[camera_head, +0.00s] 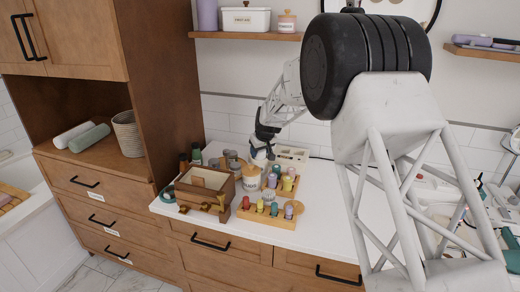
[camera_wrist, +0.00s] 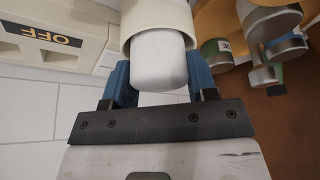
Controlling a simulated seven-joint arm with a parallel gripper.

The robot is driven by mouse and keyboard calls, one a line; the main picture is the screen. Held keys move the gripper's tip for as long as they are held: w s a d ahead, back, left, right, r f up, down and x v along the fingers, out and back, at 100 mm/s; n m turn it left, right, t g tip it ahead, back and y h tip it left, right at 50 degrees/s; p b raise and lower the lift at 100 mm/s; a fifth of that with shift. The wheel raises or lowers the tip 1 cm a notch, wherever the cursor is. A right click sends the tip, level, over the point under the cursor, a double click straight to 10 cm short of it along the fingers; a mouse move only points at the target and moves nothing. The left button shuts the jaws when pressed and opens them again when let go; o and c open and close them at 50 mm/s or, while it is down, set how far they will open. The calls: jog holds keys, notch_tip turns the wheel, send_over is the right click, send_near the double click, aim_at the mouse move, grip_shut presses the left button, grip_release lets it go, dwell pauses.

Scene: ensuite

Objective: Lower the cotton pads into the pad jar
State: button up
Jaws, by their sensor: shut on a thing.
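The cotton pads (camera_wrist: 158,68) are a white, round-edged stack between the blue fingers of my gripper (camera_wrist: 160,84) in the wrist view. My gripper is shut on them. The pad jar (camera_wrist: 132,18) is a cream cylinder, and its rim surrounds the far end of the pads, so they appear to be at or just inside its mouth. How deep they reach is hidden. In the head view the jar (camera_head: 251,180) stands on the white counter, with a dark label on its front. My gripper (camera_head: 262,153) is directly above it there, small and partly unclear.
A wooden box (camera_head: 183,190) stands close left of the jar. Wooden racks (camera_head: 265,218) with several coloured bottles stand in front and to the right. Dark bottles (camera_head: 196,154) and grey canisters are behind left. A cream box (camera_head: 292,155) is behind right. Bare counter (camera_head: 325,220) lies further right.

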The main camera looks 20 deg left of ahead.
jog(key=shift+s+f, duration=0.1)
jog(key=shift+f, duration=0.8)
jog(key=shift+s+d+f, duration=0.1)
jog(key=shift+s+f, duration=0.05)
jog(key=shift+f, duration=0.3)
jog(key=o, duration=0.8)
jog(key=shift+o, duration=0.9)
jog(key=w+v, duration=0.1)
jog(key=v, duration=0.8)
jog(key=shift+a+r, duration=0.3)
jog(key=shift+r, duration=0.2)
jog(key=shift+d+r, duration=0.1)
